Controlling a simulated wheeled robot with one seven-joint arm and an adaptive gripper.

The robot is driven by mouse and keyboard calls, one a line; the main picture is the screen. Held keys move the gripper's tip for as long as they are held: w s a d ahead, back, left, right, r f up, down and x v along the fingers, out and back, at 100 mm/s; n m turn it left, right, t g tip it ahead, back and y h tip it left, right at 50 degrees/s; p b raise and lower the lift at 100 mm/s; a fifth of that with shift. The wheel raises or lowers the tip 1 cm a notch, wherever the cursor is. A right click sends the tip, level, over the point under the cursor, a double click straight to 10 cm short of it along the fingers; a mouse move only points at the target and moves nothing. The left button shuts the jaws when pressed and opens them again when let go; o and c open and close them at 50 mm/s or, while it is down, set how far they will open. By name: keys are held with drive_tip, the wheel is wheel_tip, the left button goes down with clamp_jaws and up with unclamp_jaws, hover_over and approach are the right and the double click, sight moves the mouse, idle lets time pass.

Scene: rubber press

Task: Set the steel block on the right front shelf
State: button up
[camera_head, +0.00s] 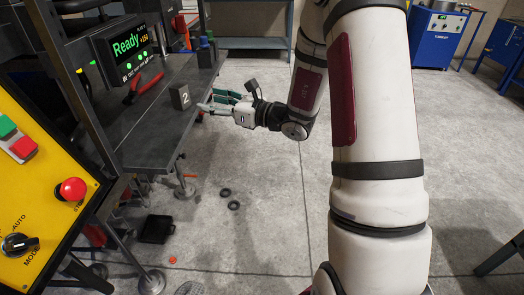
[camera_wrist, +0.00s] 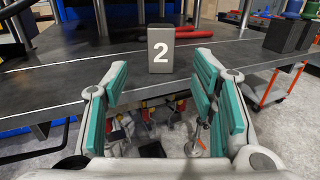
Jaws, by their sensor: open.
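A grey block marked with a white 2 (camera_head: 181,97), likely the steel block, stands upright on the dark grey shelf (camera_head: 162,131) close to its edge. In the wrist view the block (camera_wrist: 161,50) is straight ahead, centred between the fingers. My gripper (camera_head: 212,103) is open and empty, with its green-padded fingers level with the shelf edge and just right of the block in the head view. In the wrist view the open fingers (camera_wrist: 162,80) point at the block and appear apart from it.
Red-handled pliers (camera_head: 146,86) lie on the shelf behind the block. A dark block (camera_wrist: 289,36) stands to the right in the wrist view. A "Ready" display (camera_head: 126,50) and a yellow control panel (camera_head: 40,190) are at left. Black rings (camera_head: 233,205) lie on the floor.

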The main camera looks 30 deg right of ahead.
drive_tip(key=s+a+r+n+g+y, duration=0.2)
drive_tip(key=s+a+r+n+g, duration=0.2)
drive_tip(key=s+a+n+g, duration=0.45)
drive_tip(key=s+a+r+n+g+y, duration=0.1)
drive_tip(key=s+a+r+n+g, duration=0.35)
drive_tip(key=s+a+n, duration=0.75)
drive_tip(key=s+d+f+n+g+h, duration=0.1)
drive_tip(key=s+d+n+g+h, duration=0.15)
drive_tip(key=s, duration=0.55)
drive_tip(key=s+d+f+n+g+h, duration=0.15)
drive_tip(key=s+h, duration=0.25)
drive_tip(key=s, duration=0.4)
drive_tip(key=s+d+f+n+t+h, duration=0.1)
drive_tip(key=s+d+n+t+h, duration=0.2)
drive_tip(key=d, duration=0.7)
drive_tip(key=s+n+h, duration=0.2)
drive_tip(key=s+h, duration=0.1)
drive_tip(key=shift+d+f, duration=0.2)
drive_tip(key=shift+d, duration=0.15)
